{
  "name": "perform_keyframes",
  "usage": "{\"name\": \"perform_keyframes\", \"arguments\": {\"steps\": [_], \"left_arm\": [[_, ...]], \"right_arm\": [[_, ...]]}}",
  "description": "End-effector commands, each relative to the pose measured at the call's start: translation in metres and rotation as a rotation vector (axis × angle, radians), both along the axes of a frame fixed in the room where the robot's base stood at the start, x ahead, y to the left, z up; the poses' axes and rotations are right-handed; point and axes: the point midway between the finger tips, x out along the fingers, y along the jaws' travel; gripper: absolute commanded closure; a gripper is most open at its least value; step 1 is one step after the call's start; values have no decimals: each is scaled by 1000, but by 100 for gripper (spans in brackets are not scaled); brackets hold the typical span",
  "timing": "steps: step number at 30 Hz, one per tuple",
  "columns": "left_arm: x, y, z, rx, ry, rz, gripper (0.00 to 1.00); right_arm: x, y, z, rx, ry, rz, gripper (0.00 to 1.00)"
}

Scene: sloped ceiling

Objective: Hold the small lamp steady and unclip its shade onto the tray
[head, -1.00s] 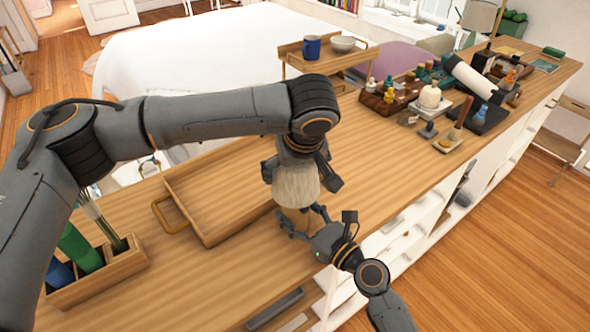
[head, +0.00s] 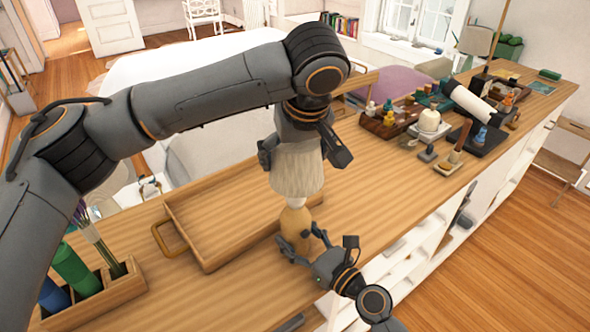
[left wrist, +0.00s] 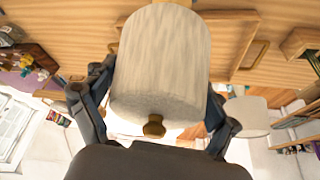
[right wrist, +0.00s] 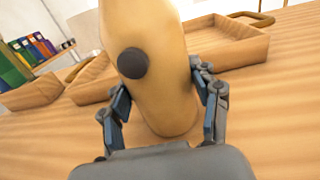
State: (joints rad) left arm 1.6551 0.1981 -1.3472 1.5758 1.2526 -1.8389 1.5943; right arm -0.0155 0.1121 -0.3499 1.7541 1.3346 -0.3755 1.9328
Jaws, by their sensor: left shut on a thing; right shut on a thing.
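The lamp's pale, fabric-like shade (head: 297,174) is between the fingers of my left gripper (head: 302,152), which is shut on it from above. The shade, with a brass knob (left wrist: 153,126), also shows in the left wrist view (left wrist: 160,60). Below the shade a white part (head: 297,202) shows above the tan lamp base (head: 294,222). I cannot tell whether the shade is fully clear of it. My right gripper (head: 303,240) is shut on the base, which stands on the counter; a dark round button (right wrist: 132,63) shows on it. The wooden tray (head: 225,212) is left of the lamp and empty.
A wooden holder (head: 110,288) with tubes and brushes stands at the front left. A dark rack of small bottles (head: 385,124), a white candle-like item (head: 429,122) and a dark stand (head: 480,140) are farther right. Bare counter lies between them and the lamp.

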Motion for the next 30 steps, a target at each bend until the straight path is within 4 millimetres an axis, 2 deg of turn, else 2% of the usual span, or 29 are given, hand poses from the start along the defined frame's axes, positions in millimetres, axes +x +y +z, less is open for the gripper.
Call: {"name": "perform_keyframes", "arguments": {"steps": [11, 30], "left_arm": [[0, 0, 3, 0, 0, 0, 37], [0, 0, 41, 0, 0, 0, 37]], "right_arm": [[0, 0, 0, 0, 1, 1, 84], [0, 0, 0, 0, 1, 1, 84]]}}
